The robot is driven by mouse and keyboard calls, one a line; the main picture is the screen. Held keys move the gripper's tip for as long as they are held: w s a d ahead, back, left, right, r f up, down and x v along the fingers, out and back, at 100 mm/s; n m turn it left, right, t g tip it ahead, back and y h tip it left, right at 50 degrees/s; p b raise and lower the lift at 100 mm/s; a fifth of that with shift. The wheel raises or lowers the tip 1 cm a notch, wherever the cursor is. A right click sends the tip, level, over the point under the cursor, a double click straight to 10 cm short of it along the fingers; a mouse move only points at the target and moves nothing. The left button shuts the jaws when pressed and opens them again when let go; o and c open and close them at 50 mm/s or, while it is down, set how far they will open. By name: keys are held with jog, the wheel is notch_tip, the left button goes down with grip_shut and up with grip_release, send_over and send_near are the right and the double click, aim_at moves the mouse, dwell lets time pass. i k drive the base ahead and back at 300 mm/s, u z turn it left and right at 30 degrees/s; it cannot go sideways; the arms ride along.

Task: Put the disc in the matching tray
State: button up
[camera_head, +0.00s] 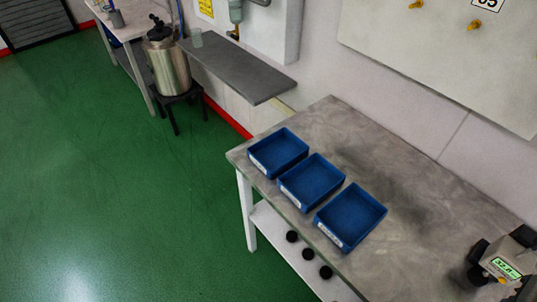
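Three blue open trays stand in a row on the grey worktable: the far tray (293,134), the middle tray (326,160) and the near tray (369,190). Each has a pale label on its front wall, too small to read. All three look empty. I cannot pick out the disc with certainty. Three small dark round things, a far one (292,236), a middle one (308,254) and a near one (326,272), show over the table's lower white shelf, below the trays. My gripper is not in view.
The worktable (420,215) is bare right of the trays. A device with a lit green display (506,268) and dark parts is at the lower right. A grey wall shelf (235,70), a steel vessel (168,65) and open green floor (90,170) lie left.

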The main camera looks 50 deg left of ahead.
aim_at(475, 276)
jog(key=u, duration=0.35)
jog(key=k, duration=1.05)
jog(key=u, duration=1.65)
jog(key=i, duration=1.05)
jog(key=z, duration=0.5)
